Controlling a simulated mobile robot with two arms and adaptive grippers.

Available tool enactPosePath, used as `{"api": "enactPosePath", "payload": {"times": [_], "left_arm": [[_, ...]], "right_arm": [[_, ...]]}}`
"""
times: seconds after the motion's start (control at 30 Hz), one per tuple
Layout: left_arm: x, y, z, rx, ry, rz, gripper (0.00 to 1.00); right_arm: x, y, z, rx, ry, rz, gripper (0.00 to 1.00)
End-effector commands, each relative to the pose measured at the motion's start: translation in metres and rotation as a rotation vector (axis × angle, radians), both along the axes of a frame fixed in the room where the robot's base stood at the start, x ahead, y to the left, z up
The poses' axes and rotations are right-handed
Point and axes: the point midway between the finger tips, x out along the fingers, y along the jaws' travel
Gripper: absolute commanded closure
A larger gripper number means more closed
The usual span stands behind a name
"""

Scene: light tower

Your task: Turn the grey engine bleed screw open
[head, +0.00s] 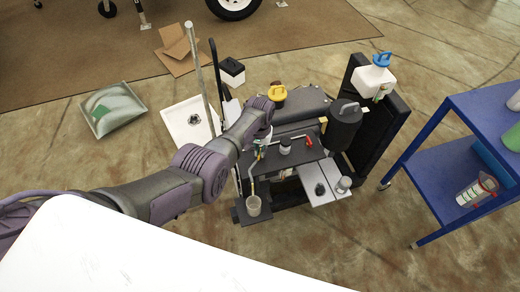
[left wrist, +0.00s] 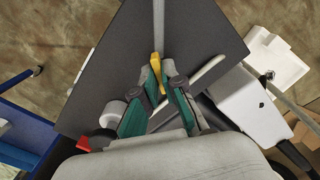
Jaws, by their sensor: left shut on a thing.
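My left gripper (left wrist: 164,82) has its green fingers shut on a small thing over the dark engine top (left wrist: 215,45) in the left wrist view. The fingers cover most of that thing; by its place it is the grey engine bleed screw, but its turn angle cannot be told. A yellow piece (left wrist: 155,66) shows at the fingertips, with a pale hose (left wrist: 159,22) running away from it. In the head view, the left gripper (head: 262,143) is partly hidden by its arm. The hose (head: 251,172) leads to a clear cup (head: 253,206). My right gripper is not in view.
A dark-capped jar (head: 285,146), a red handle (head: 309,140), a yellow cap (head: 277,95) and a black canister (head: 344,125) crowd the engine. A white tank with a blue cap (head: 374,80) stands behind. A blue cart (head: 448,118) is at right, with open floor between.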

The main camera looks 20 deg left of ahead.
Motion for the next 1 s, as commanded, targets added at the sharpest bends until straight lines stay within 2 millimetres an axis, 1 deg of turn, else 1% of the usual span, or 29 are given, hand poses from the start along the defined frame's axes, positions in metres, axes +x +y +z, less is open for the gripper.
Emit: {"api": "enactPosePath", "payload": {"times": [0.2,0.5,0.73,1.0], "left_arm": [[-0.0005,-0.0004,0.0004,-0.001,0.002,0.199,1.00],[-0.0004,-0.0001,0.0000,0.000,0.001,0.423,1.00],[-0.0006,-0.0001,-0.0003,0.000,0.002,0.525,1.00],[-0.0007,-0.0002,-0.0005,0.000,0.002,0.569,1.00]], "right_arm": [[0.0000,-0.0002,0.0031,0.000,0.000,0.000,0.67],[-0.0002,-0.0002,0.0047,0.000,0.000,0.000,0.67],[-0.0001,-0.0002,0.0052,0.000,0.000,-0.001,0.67],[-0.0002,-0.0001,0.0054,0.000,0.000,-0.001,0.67]]}}
